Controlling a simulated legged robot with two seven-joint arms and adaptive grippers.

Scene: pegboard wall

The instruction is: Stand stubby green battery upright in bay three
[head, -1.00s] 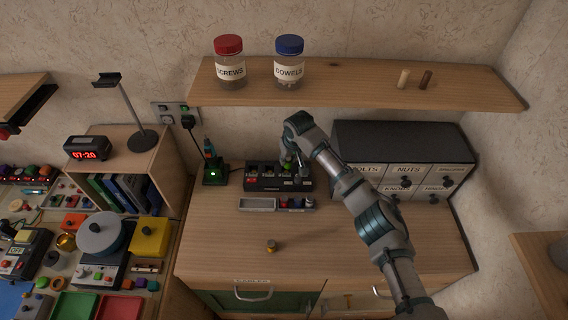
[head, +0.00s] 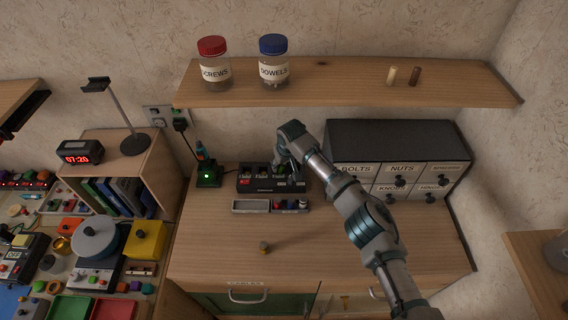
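The black charger (head: 258,185) with several bays stands at the back of the wooden bench, a red item at its left end. My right gripper (head: 286,176) points down over its right part. Its fingers are small and partly hidden by my wrist, so I cannot tell whether they are open or shut. I cannot make out the green battery now; it may be hidden by the gripper. Several small dark, red and blue pieces lie in the right part of the tray (head: 250,206) in front of the charger. My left gripper is not in view.
A drawer cabinet (head: 400,150) stands to the right. A shelf (head: 340,84) with two jars hangs above. A green-lit device (head: 208,175) is left of the charger.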

